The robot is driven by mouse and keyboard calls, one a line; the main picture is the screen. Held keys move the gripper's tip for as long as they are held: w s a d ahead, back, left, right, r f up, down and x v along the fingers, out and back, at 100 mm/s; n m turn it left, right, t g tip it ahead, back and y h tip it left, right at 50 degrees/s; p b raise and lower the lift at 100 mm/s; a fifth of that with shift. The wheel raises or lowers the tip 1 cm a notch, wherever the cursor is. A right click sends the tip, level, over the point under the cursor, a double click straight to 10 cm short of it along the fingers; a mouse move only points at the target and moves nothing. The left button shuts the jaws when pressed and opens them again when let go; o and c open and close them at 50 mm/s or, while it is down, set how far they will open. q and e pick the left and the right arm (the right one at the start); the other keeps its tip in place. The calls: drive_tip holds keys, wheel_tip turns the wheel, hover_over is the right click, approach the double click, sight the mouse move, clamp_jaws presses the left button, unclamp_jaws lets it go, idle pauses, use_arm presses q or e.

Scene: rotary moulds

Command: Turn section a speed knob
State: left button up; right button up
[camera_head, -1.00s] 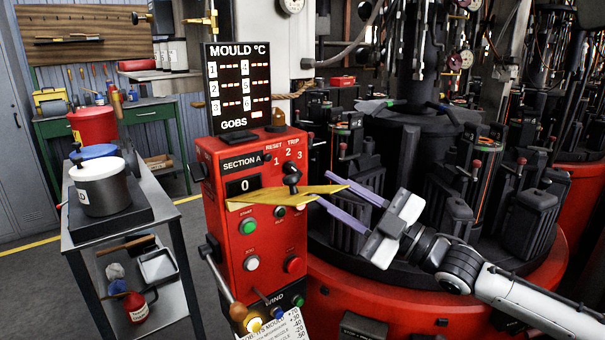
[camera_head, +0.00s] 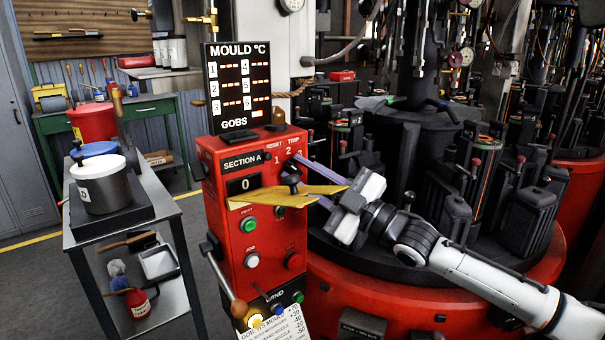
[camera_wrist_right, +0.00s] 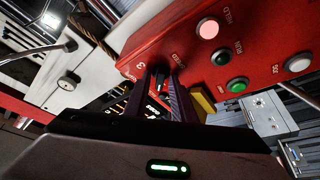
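The section A speed knob (camera_head: 291,180) is a small black knob on the red control box, right of the display reading 0. It also shows in the right wrist view, as a dark knob (camera_wrist_right: 159,69) beside the lettering SPEED, between my finger ends. My right gripper (camera_head: 306,176) is open, its purple fingers pointing left at the box, one above and one below the knob's level. I cannot tell whether either finger touches the knob. The lower finger is partly hidden by a gold plate. My left gripper is not in view.
The gold plate (camera_head: 285,196) sticks out in front of the box just below the knob. A green button (camera_head: 249,224) and red button (camera_head: 295,262) lie lower. The mould temperature display (camera_head: 240,88) stands on top. Dark moulds (camera_head: 455,215) crowd the right. A grey cart (camera_head: 125,222) stands left.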

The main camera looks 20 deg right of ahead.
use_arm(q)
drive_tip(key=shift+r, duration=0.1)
use_arm(e)
drive_tip(key=shift+f+m, duration=0.1)
drive_tip(key=shift+m, duration=0.4)
drive_tip(key=shift+a+m+t+h, duration=0.1)
drive_tip(key=shift+m+t+h, duration=0.2)
drive_tip(key=shift+m+t, duration=0.35)
drive_tip(key=m+h+p, duration=0.1)
drive_tip(key=m+p, duration=0.1)
drive_tip(key=m, duration=0.2)
drive_tip(key=shift+t, duration=0.35)
drive_tip(key=shift+m, duration=0.45)
drive_tip(key=m+t+h+p, duration=0.1)
drive_tip(key=m+h+p, duration=0.1)
drive_tip(key=m, duration=0.1)
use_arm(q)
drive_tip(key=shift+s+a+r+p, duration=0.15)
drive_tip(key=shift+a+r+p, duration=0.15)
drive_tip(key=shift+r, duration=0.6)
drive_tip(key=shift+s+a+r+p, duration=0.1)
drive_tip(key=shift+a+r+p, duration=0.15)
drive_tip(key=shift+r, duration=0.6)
use_arm(e)
drive_tip(key=shift+m+t+h, duration=0.4)
drive_tip(key=shift+m+h, duration=0.2)
drive_tip(key=shift+m, duration=0.5)
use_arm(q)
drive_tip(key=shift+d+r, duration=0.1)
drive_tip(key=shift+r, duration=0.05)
